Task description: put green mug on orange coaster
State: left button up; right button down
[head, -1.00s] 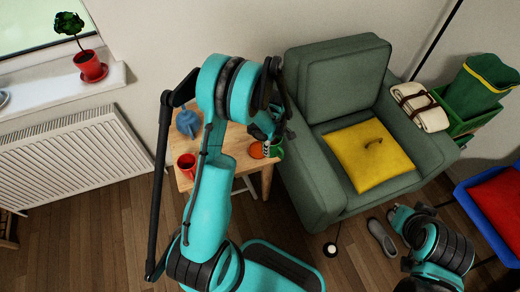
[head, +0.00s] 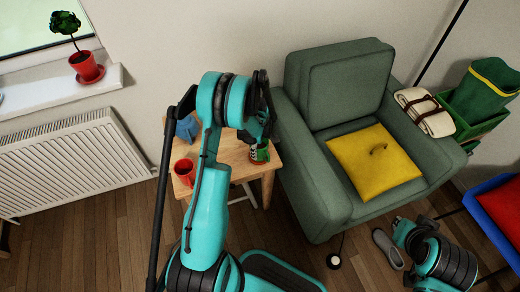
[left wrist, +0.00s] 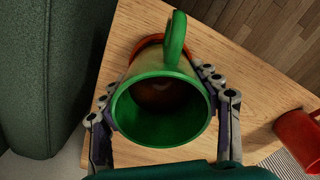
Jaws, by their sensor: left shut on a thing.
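The green mug (left wrist: 165,112) is between the fingers of my left gripper (left wrist: 156,84), which is shut on it. Its open mouth faces the left wrist camera and its handle points to the top of that view. The orange coaster (left wrist: 147,41) shows as a rim just beyond the mug on the wooden table; the mug hides most of it. I cannot tell whether the mug touches it. In the head view, the mug (head: 262,156) is over the table's right part, partly hidden by my left gripper (head: 256,140).
A red mug (head: 185,171) stands on the wooden table (head: 240,172) at the left, near a blue pot (head: 187,128). The green armchair (head: 312,185) with a yellow cushion stands close to the table's right side.

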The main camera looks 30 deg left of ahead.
pick_arm(q)
jog(key=shift+f, duration=0.1)
jog(key=o, duration=1.4)
